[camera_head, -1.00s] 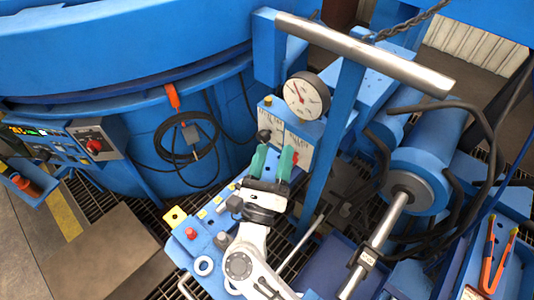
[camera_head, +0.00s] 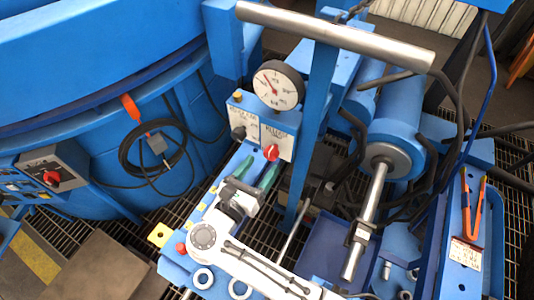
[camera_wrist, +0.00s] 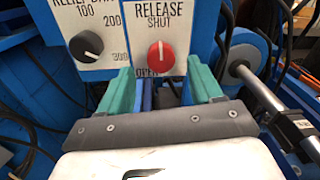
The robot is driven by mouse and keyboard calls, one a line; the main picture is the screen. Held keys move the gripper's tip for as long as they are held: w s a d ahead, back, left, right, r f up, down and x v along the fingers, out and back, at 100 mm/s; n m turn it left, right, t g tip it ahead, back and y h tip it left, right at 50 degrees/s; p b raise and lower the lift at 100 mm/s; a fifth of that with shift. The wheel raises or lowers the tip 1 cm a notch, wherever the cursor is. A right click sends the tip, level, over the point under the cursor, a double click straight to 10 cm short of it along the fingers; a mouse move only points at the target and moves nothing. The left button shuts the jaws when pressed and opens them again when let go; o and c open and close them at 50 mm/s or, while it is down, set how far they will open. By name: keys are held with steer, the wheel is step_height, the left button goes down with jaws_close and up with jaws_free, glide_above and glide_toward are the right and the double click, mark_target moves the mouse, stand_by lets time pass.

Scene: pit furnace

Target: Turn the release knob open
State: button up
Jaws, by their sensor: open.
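The release knob (camera_wrist: 161,56) is red and round, on a white plate lettered RELEASE with SHUT above it and OPEN below. Its white mark points up towards SHUT. In the head view the knob (camera_head: 271,152) sits on the panel's right plate. My gripper (camera_wrist: 162,84) is open, with green fingers lying below the knob, left and right of it. Nothing is between them, and they look apart from the knob. In the head view my gripper (camera_head: 257,168) is just below the panel; its fingers partly hide the OPEN label in the wrist view.
A black relief knob (camera_wrist: 86,46) sits left of the release knob. A pressure gauge (camera_head: 278,85) tops the panel. A blue post with a steel crossbar (camera_head: 340,35) stands close to the right. A blue cylinder with a steel rod (camera_head: 375,190) lies beyond it.

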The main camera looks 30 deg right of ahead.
mark_target(269, 157)
steer(key=shift+x, duration=2.2)
steer(key=c, duration=1.1)
